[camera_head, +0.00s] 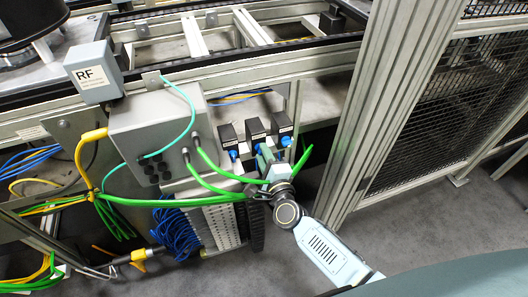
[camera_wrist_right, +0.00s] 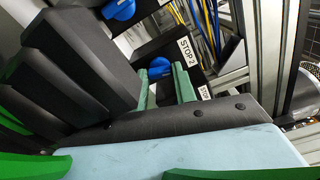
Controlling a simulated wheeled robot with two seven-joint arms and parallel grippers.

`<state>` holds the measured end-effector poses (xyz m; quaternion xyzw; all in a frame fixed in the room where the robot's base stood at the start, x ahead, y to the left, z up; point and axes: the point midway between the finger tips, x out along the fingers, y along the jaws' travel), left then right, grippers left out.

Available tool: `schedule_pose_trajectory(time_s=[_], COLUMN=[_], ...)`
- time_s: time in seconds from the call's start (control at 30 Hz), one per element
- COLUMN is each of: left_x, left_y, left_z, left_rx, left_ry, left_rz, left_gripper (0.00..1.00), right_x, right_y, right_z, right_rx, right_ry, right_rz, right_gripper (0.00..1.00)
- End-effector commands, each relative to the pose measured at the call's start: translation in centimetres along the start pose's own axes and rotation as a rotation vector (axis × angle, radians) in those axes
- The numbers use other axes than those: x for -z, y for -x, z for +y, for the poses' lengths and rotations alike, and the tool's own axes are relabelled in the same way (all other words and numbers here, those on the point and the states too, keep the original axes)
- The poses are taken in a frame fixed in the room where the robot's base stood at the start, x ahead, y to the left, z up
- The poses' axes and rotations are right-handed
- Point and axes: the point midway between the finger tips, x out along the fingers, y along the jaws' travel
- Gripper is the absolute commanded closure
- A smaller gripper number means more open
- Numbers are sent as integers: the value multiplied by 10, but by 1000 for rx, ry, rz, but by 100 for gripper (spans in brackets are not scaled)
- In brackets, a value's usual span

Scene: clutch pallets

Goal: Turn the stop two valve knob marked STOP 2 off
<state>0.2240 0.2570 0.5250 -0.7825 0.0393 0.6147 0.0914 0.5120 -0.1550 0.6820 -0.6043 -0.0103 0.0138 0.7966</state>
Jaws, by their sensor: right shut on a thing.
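The STOP 2 valve knob (camera_wrist_right: 160,66) is blue and sits on a black block beside the white STOP 2 label (camera_wrist_right: 187,52) in the wrist view. The green fingers of my right gripper (camera_wrist_right: 166,84) reach to it, one on each side, shut on it. Part of the knob is hidden by the fingers. In the head view my right gripper (camera_head: 264,155) is at the middle of three black valve blocks (camera_head: 255,128) and covers most of that knob. My left gripper is not in view.
Blue knobs stand on both sides, left (camera_head: 233,154) and right (camera_head: 286,141). Green hoses (camera_head: 210,180) run close by my gripper from a grey box (camera_head: 150,125). A metal post (camera_head: 375,110) rises to the right. Open floor (camera_head: 430,215) lies at the lower right.

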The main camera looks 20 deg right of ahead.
Motion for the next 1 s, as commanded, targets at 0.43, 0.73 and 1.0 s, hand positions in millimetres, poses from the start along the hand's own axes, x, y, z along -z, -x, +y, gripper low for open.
schedule_pose_trajectory(time_s=[0.43, 0.73, 1.0], left_x=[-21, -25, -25], left_y=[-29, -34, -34], left_z=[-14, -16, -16], left_rx=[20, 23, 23], left_ry=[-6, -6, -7], left_rz=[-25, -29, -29], left_gripper=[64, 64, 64], right_x=[0, 0, 0], right_y=[0, 0, 0], right_z=[0, 1, 1], right_rx=[-2, -1, -1], right_ry=[246, 289, 291], right_rz=[0, 0, 0], right_gripper=[96, 96, 96])
